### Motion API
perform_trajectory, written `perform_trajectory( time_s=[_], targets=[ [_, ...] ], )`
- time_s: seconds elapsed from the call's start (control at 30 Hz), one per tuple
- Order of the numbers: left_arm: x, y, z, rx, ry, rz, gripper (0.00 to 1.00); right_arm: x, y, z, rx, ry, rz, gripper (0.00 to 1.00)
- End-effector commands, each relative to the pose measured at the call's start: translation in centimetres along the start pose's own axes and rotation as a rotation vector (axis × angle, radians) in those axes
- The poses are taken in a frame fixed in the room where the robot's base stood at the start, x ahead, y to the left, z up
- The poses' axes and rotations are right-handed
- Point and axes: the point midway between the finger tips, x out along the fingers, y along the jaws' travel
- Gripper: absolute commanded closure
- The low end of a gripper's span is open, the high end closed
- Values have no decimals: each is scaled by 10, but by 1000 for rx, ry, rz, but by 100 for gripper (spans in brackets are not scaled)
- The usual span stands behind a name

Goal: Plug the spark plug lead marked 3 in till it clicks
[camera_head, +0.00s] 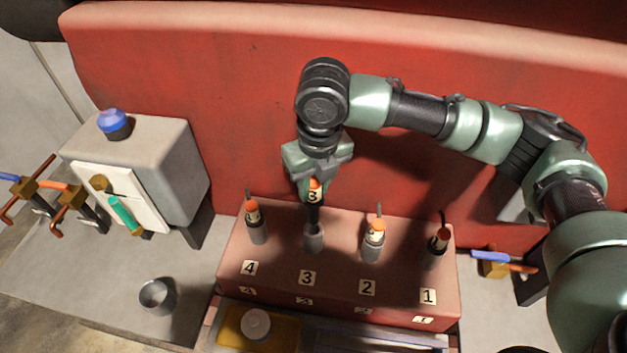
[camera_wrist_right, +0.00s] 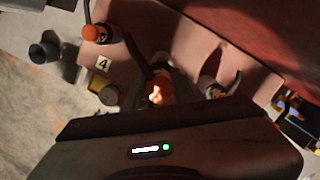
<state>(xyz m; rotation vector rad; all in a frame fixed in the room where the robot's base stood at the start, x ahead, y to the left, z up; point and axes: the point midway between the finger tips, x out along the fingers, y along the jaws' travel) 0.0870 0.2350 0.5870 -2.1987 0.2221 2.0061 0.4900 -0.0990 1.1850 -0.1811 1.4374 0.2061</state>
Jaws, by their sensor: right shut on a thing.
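My right gripper (camera_head: 314,182) points down over the red engine block (camera_head: 335,270) and is shut on the spark plug lead marked 3 (camera_head: 314,192), which has an orange band and a dark boot. The lead stands about upright above the grey plug (camera_head: 314,238) behind the label 3. The boot's lower end meets or nearly meets the plug's top; I cannot tell how far it is on. In the right wrist view the lead's orange band (camera_wrist_right: 158,92) shows at the jaws, and its lower end is hidden. My left gripper is not in view.
Leads 4 (camera_head: 254,220), 2 (camera_head: 374,240) and 1 (camera_head: 438,242) stand close on either side. A red wall (camera_head: 230,100) rises behind. A grey box with a blue knob (camera_head: 114,123) and a metal cup (camera_head: 157,297) are at left.

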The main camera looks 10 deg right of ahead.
Motion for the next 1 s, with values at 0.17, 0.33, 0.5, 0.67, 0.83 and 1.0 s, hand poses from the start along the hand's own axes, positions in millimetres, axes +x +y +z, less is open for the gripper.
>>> perform_trajectory(
  time_s=[0.17,0.33,0.5,0.67,0.83,1.0],
  targets=[
    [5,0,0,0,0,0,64,12,0,-2,1,1,-1,100],
    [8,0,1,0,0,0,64,22,0,-3,0,1,0,100],
    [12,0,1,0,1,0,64,33,0,-4,0,1,-1,100],
    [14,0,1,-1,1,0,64,42,0,-5,1,1,-1,100],
    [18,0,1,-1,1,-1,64,52,0,-6,1,1,0,100],
    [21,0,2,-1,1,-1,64,62,0,-8,1,0,0,100]
  ],
)
